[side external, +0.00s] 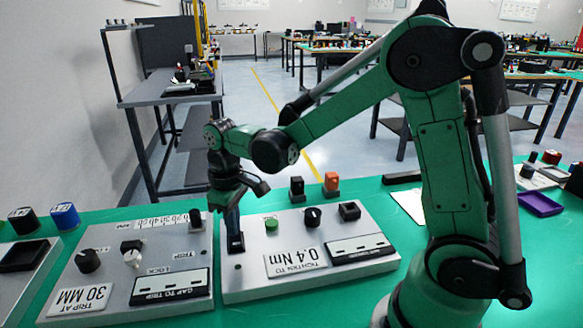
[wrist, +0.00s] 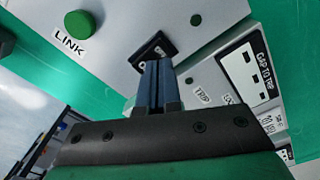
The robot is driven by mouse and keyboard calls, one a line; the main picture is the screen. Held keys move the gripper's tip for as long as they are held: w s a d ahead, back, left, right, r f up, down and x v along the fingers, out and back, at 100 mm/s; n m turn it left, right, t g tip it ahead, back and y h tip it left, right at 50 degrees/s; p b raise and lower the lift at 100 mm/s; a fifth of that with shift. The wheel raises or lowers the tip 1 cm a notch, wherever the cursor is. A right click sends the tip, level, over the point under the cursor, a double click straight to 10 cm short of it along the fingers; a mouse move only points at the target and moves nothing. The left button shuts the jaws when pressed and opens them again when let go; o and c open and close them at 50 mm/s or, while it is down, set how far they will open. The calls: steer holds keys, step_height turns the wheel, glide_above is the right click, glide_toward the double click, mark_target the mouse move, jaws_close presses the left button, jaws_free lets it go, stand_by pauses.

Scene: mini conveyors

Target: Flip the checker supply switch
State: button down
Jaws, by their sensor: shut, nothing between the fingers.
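A black rocker switch (side external: 236,244) sits at the left end of the grey panel marked TIGHTEN TO 0.4 Nm (side external: 312,284); no label that I can read names it as the checker supply. My gripper (side external: 234,232) points down over this switch, its blue fingers shut together and empty. In the wrist view the shut fingertips (wrist: 157,66) lie at the switch's black plate (wrist: 151,45) and cover part of it. White marks show on the plate beside them. I cannot tell whether the tips touch the rocker or which way it is set.
A green button (side external: 271,224), marked LINK in the wrist view, a black knob (side external: 312,216) and a black block (side external: 349,211) share this panel. The TRIP AT 30 MM panel (side external: 198,300) adjoins on the left. Black and orange blocks (side external: 331,182) stand behind.

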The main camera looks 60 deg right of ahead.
steer(key=shift+r, duration=2.3)
